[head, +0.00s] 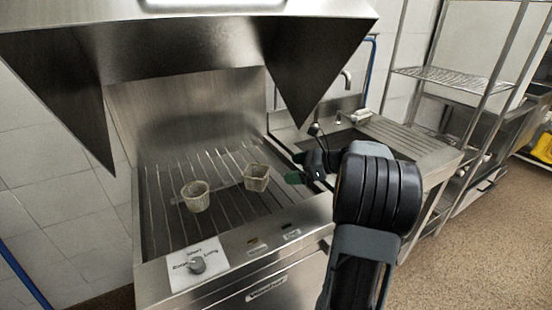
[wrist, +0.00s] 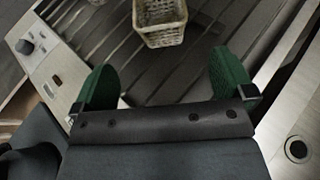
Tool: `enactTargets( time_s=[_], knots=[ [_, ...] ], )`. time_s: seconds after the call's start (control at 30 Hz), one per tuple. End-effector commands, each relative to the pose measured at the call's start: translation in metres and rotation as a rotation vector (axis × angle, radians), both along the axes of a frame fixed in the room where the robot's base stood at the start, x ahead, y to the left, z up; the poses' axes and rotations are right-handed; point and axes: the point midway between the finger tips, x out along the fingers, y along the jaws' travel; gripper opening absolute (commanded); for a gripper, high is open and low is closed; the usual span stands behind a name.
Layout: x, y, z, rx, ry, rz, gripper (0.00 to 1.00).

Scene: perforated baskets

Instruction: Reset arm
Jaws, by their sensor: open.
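My gripper (head: 297,168) is open and empty at the right side of the ribbed metal counter. In the wrist view its two green fingers (wrist: 165,82) are spread wide with nothing between them. A square perforated basket (head: 257,178) stands on the ribs just left of my gripper, apart from it; in the wrist view the basket (wrist: 160,38) lies beyond the fingertips, cut by the top edge. A round perforated basket (head: 196,197) stands further left on the ribs. My arm hides part of the counter's right side.
A slanted metal hood (head: 190,45) hangs over the counter. A control panel with a knob (head: 196,265) is at the front left. A sink unit (head: 400,140) adjoins on the right, with a wire shelf rack (head: 455,78) behind. Open floor lies at the right.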

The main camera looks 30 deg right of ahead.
Motion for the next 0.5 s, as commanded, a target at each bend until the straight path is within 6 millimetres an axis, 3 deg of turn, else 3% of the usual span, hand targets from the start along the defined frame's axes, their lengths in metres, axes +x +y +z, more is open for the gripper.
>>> enactTargets(
  time_s=[0.17, 0.27, 0.37, 0.5],
  knots=[
    [0.0, 0.001, 0.0, -0.002, 0.0, 0.002, 1.0],
    [-0.002, 0.015, 0.007, -0.053, -0.002, 0.043, 1.0],
    [-0.011, 0.053, 0.021, -0.209, -0.014, 0.175, 1.0],
    [-0.051, 0.13, 0.045, -0.602, -0.095, 0.543, 1.0]
  ],
)
